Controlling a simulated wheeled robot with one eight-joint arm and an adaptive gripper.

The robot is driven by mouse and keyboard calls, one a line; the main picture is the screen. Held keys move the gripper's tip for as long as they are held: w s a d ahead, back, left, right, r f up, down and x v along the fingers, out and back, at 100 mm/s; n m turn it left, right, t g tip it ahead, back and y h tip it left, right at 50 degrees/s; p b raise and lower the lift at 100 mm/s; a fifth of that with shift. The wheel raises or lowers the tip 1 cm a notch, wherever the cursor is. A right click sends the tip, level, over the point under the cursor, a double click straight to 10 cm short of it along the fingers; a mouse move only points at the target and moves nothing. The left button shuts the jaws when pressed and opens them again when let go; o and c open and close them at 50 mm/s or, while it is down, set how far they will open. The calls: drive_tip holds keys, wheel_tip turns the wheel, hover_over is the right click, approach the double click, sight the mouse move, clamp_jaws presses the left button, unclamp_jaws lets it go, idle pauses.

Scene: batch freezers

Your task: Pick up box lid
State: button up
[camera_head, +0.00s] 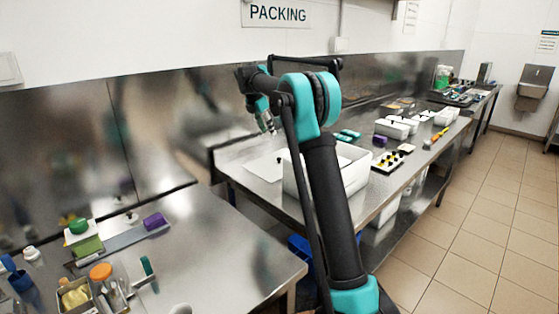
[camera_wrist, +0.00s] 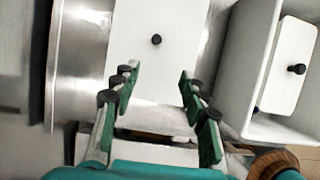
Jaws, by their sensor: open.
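The box lid (camera_wrist: 152,70) is a flat white panel with a small black knob (camera_wrist: 156,39) in the middle of the wrist view. In the head view, a flat white panel (camera_head: 260,166) that looks like this lid lies on the steel table, left of a white open box (camera_head: 300,186). My gripper (camera_wrist: 160,82) is open and empty, its green-padded fingers spread to either side over the panel. The knob is ahead of the fingertips, close to the line between them. In the head view my gripper (camera_head: 268,124) hangs above the panel. The height gap is hard to tell.
The white open box also shows at the right of the wrist view (camera_wrist: 238,62), close to my right finger, with another knobbed white piece (camera_wrist: 290,55) inside. Several small boxes, a tray with black-topped pieces (camera_head: 390,160) and purple items stand farther along the table (camera_head: 410,178).

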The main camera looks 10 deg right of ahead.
hover_over(278, 159)
drive_tip(key=s+a, duration=0.1)
drive_tip(key=s, duration=0.1)
drive_tip(key=f, duration=1.1)
drive_tip(key=shift+w+a+f, duration=0.1)
drive_tip(key=shift+w+a, duration=0.1)
drive_tip(key=shift+w, duration=0.05)
drive_tip(key=shift+w+x, duration=0.2)
drive_tip(key=shift+x, duration=1.1)
drive_tip(key=shift+w+x, duration=0.25)
drive_tip(key=shift+x, duration=1.05)
drive_tip(key=shift+c, duration=0.6)
clamp_jaws()
